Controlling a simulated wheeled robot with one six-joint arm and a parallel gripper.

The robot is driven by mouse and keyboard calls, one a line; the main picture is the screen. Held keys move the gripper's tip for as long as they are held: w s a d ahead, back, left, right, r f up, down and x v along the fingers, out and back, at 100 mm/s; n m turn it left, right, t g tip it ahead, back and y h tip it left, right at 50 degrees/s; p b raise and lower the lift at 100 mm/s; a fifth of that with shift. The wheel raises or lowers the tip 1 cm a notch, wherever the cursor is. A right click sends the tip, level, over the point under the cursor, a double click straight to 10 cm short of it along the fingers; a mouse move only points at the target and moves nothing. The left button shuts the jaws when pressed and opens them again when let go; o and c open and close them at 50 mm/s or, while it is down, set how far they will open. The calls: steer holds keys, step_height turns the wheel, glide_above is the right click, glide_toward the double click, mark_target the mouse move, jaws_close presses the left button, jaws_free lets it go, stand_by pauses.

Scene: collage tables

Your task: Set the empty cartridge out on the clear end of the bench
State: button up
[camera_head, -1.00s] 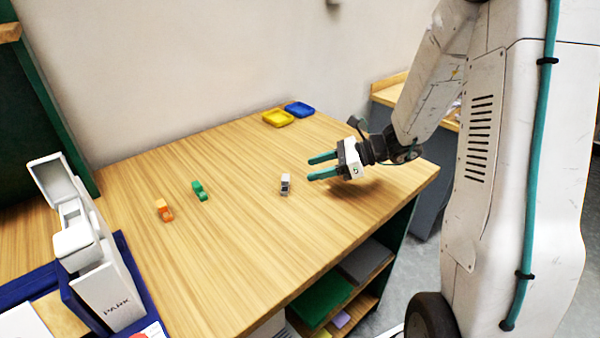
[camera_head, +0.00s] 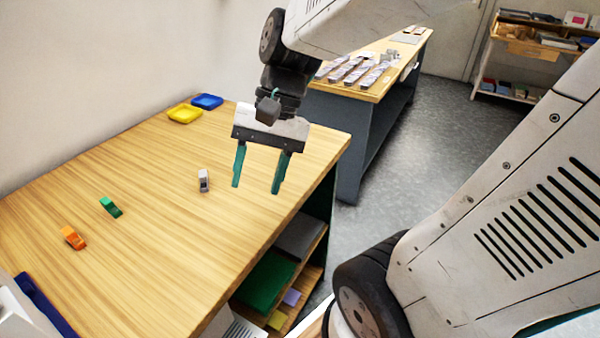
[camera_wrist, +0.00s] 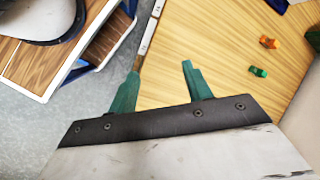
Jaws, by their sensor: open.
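Three small block-shaped pieces stand apart on the wooden bench (camera_head: 150,200): a grey-white one (camera_head: 204,181), a green one (camera_head: 110,207) and an orange one (camera_head: 74,237). I cannot tell which of them, if any, is the empty cartridge. My gripper (camera_head: 256,188) is open with nothing between its teal fingers, above the bench's right part, to the right of the grey-white piece. In the wrist view my gripper (camera_wrist: 160,70) points at the bench's front edge; the green piece (camera_wrist: 258,72) and orange piece (camera_wrist: 269,42) are far to its right. The grey-white piece is not visible there.
A yellow tray (camera_head: 185,114) and a blue tray (camera_head: 207,101) lie at the back of the bench. A white device is cut off at the lower left. Shelves under the bench hold a green box (camera_head: 265,281). Another table (camera_head: 375,85) bears several packets.

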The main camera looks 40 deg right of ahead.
steer(key=s+d+r+n+t+h, duration=0.2)
steer(key=s+d+n+h, duration=0.1)
steer(key=s+n+h, duration=0.2)
steer(key=shift+s+r+n, duration=0.15)
steer(key=shift+s+n, duration=0.75)
steer(key=shift+s, duration=0.2)
